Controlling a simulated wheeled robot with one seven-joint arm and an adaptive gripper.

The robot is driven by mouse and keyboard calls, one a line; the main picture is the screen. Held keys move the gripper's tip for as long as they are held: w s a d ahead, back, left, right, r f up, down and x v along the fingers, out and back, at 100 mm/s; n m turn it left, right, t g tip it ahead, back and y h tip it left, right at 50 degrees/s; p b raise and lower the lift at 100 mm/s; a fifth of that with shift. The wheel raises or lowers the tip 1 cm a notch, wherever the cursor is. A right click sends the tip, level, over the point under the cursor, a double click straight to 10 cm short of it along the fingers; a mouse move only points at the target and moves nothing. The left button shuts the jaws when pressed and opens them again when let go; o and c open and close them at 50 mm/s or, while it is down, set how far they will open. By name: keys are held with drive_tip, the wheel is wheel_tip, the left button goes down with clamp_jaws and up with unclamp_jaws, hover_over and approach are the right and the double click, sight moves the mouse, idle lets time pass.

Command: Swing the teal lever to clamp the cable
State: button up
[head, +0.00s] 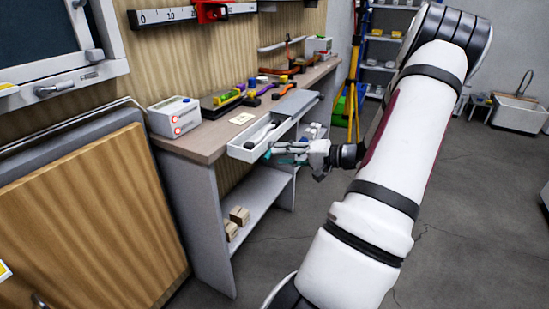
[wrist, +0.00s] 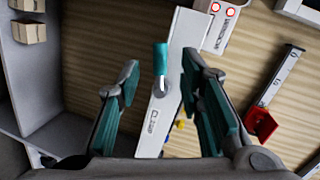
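The teal lever (wrist: 160,62) stands out from a pale panel (wrist: 160,105) lettered "CLAMP" in the wrist view. My gripper (wrist: 163,74) is open, its two teal-padded fingers on either side of the lever in the picture. I see a gap between the lever and each finger, and cannot tell how deep the lever sits between them. In the head view my gripper (head: 280,153) is at the front of a pale tray (head: 243,153) on the bench edge, and it hides the lever there. I cannot make out the cable in either view.
A white box with red lights (head: 175,117) stands on the bench (head: 205,143); it also shows in the wrist view (wrist: 217,25). Small wooden blocks (head: 238,215) lie on the shelf below. Tools (head: 265,88) lie farther back on the bench.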

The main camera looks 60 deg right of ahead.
sight(269, 152)
drive_tip(key=x, duration=0.3)
clamp_jaws()
idle(0.3)
drive_tip(key=shift+r+m+y+p, duration=0.3)
drive_tip(key=shift+m+p, duration=0.15)
drive_tip(key=shift+m, duration=0.2)
drive_tip(key=shift+r+m+y+p, duration=0.3)
drive_tip(key=shift+m+p, duration=0.15)
drive_tip(key=shift+m, duration=0.2)
unclamp_jaws()
